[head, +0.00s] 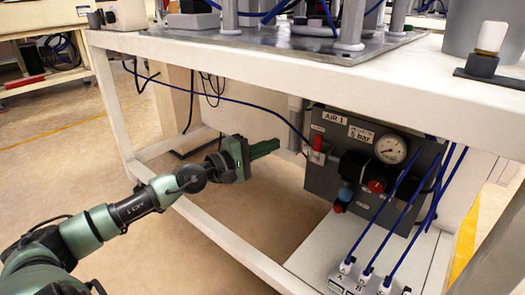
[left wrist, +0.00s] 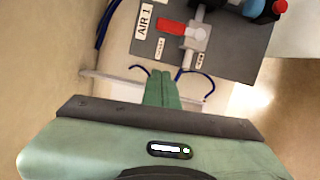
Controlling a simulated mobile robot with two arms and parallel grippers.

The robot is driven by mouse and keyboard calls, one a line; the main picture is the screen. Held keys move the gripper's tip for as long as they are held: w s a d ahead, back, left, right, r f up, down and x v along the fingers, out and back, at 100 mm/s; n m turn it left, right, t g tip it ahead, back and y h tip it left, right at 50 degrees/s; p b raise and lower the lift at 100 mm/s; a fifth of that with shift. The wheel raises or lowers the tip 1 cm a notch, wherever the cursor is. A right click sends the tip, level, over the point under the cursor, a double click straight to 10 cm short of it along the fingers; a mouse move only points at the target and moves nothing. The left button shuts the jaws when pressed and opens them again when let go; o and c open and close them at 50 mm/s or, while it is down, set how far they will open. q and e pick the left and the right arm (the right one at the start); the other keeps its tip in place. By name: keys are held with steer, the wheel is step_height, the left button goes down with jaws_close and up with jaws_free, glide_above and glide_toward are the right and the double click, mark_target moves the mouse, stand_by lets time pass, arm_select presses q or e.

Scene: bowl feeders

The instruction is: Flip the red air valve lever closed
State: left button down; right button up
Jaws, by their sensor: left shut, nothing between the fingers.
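The red air valve lever (head: 317,143) is on the left side of a grey panel (head: 330,180) under the bench, below the "AIR 1" label. In the left wrist view, the lever (left wrist: 171,27) sticks out crosswise from the pale valve body (left wrist: 197,38). My left gripper (head: 277,147) is shut and empty, its green fingers pointing toward the valve from the left. The closed fingertips (left wrist: 160,73) also show in the left wrist view, with a visible gap between them and the lever. My right gripper is out of view.
A pressure gauge (head: 391,149) and a red knob (head: 376,186) sit right of the valve. Blue hoses run down to fittings (head: 347,265) on the shelf. The white bench top (head: 250,62) overhangs, and a lower frame rail (head: 225,240) crosses below my arm.

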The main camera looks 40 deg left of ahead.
arm_select(q)
steer(key=shift+b+v, duration=0.3)
steer(key=shift+v, duration=0.85)
